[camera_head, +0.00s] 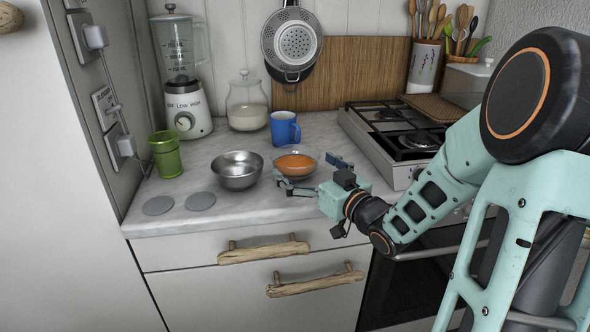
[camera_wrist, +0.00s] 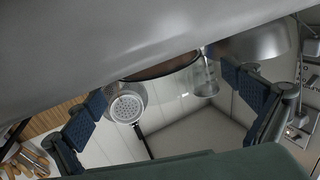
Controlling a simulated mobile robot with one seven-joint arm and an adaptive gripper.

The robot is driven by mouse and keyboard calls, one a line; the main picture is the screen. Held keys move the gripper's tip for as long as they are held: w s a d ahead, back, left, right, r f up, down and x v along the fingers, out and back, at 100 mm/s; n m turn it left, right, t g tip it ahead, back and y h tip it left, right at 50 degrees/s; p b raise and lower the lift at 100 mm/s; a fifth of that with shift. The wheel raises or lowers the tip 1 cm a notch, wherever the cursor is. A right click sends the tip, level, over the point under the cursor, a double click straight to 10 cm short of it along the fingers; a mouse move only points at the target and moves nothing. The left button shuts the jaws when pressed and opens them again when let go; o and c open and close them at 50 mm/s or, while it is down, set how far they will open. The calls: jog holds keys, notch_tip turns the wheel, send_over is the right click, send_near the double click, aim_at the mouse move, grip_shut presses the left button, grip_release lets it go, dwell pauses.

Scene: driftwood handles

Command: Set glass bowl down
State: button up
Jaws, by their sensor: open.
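The clear glass bowl (camera_head: 296,163) holds something orange and appears to rest on the grey marble counter, behind and between my gripper's fingers. My gripper (camera_head: 304,168) is open, with one finger at the bowl's front left and the other at its right. In the wrist view, which is upside down, the glass bowl (camera_wrist: 165,85) sits between the two spread blue finger pads of my gripper (camera_wrist: 170,97), with gaps on both sides. I see no finger touching it.
A steel bowl (camera_head: 238,170) stands just left of the glass bowl, and a blue mug (camera_head: 284,129) behind it. A green cup (camera_head: 166,155), two grey discs (camera_head: 158,205), a blender (camera_head: 183,80) and a jar (camera_head: 247,105) are further left or back. The stove (camera_head: 395,130) borders the right.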

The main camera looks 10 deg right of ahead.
aim_at(283, 148)
jog(key=x, duration=0.4)
jog(key=shift+r+b, duration=0.15)
jog(key=shift+b, duration=0.15)
jog(key=c, duration=1.6)
jog(key=shift+r, duration=0.1)
jog(key=shift+r, duration=0.1)
